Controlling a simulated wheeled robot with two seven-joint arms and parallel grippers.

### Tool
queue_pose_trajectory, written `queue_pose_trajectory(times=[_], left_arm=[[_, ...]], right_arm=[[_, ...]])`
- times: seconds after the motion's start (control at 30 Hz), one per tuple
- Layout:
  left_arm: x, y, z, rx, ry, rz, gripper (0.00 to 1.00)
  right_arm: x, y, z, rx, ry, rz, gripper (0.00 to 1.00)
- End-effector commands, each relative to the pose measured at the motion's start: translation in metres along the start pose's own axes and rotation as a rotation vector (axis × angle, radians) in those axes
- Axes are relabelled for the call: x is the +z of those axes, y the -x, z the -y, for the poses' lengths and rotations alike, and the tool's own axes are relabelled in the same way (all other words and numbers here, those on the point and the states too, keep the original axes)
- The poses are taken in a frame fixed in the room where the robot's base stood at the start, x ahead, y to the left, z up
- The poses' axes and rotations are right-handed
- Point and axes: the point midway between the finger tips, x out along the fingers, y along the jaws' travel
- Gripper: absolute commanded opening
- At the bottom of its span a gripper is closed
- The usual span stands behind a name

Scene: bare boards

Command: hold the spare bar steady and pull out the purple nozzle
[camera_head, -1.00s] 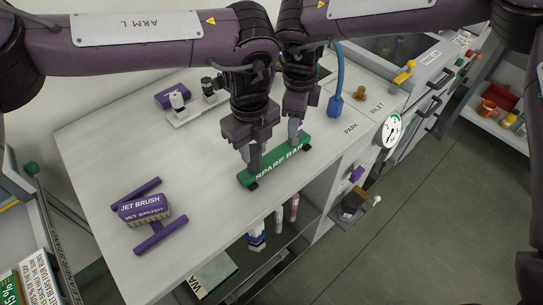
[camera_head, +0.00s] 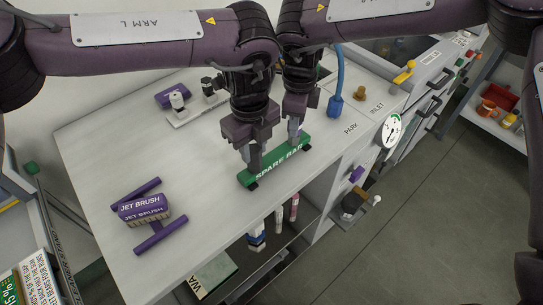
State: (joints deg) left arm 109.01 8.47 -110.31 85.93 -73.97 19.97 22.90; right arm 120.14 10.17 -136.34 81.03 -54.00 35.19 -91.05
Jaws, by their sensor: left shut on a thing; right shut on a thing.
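The green spare bar (camera_head: 277,167), with white lettering, lies on the pale bench top near its front edge, on dark feet. My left gripper (camera_head: 252,160) is shut on the bar near its left end. My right gripper (camera_head: 295,137) is shut just above the right part of the bar. Its fingers hide most of what they hold, which by its place seems to be the purple nozzle. I cannot make out the nozzle's shape or how deep it sits in the bar.
A purple jet brush (camera_head: 144,208) lies at the bench's left front. A purple cylinder (camera_head: 172,94) and a fixture with knobs (camera_head: 179,102) stand at the back. A blue hose (camera_head: 336,104) stands at PARK. A gauge (camera_head: 391,131) sits at the right edge.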

Motion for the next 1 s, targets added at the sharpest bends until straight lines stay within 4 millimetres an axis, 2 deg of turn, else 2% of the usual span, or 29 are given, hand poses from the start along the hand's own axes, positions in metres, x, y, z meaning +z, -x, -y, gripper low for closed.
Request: queue_pose_trajectory(times=[0.83, 1.0], left_arm=[[0.000, 0.000, 0.000, 0.001, 0.000, 0.000, 0.00], [0.000, 0.000, 0.000, 0.001, 0.000, 0.000, 0.00]], right_arm=[[0.000, 0.014, 0.000, 0.000, 0.000, 0.001, 0.00], [0.000, 0.022, 0.000, -0.001, 0.000, 0.001, 0.00]])
